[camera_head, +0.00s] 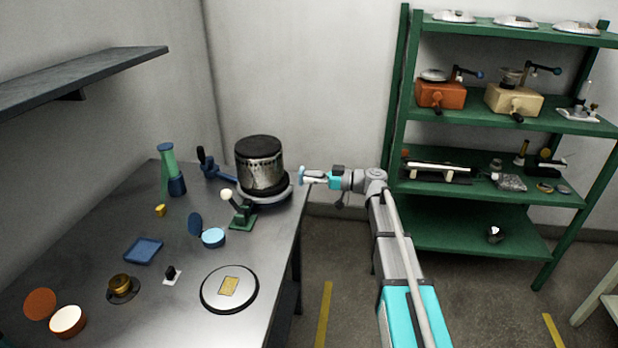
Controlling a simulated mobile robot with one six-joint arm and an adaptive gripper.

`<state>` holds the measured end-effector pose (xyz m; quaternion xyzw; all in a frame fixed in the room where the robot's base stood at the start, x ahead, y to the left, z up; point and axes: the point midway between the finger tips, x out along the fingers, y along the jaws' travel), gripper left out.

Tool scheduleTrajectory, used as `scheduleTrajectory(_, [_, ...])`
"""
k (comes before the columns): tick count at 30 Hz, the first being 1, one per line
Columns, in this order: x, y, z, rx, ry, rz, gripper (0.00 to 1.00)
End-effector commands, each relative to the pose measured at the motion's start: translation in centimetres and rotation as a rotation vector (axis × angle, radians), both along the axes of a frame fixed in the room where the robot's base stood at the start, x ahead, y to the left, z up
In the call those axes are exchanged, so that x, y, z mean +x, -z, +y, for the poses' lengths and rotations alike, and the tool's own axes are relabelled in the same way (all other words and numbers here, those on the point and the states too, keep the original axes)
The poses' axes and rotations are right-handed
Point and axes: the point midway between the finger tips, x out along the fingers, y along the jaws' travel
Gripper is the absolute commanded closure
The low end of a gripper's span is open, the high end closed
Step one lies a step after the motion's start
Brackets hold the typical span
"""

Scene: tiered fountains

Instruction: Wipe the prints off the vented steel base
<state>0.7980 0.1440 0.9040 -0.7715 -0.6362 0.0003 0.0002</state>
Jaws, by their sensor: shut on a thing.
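The vented steel base (262,171) is a shiny cylinder with dark bands at top and bottom. It stands upright on a round pale plate (283,196) near the back right edge of the steel table. Prints are too small to make out on its side. My gripper (309,177) reaches in from the right at the base's mid height. The base's far side is hidden.
A green lever device (241,213) stands close in front of the base, and a blue handled part (208,165) is to its left. A round white disc (229,289) lies at the table's front. A green shelf rack (483,209) stands right of my arm.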

Motion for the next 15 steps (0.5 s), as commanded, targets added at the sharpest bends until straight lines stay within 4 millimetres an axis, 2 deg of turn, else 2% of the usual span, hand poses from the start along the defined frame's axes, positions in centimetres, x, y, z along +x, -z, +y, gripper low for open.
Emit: scheduleTrajectory(15, [-0.09, -0.01, -0.62, 0.000, 0.001, 0.000, 1.00])
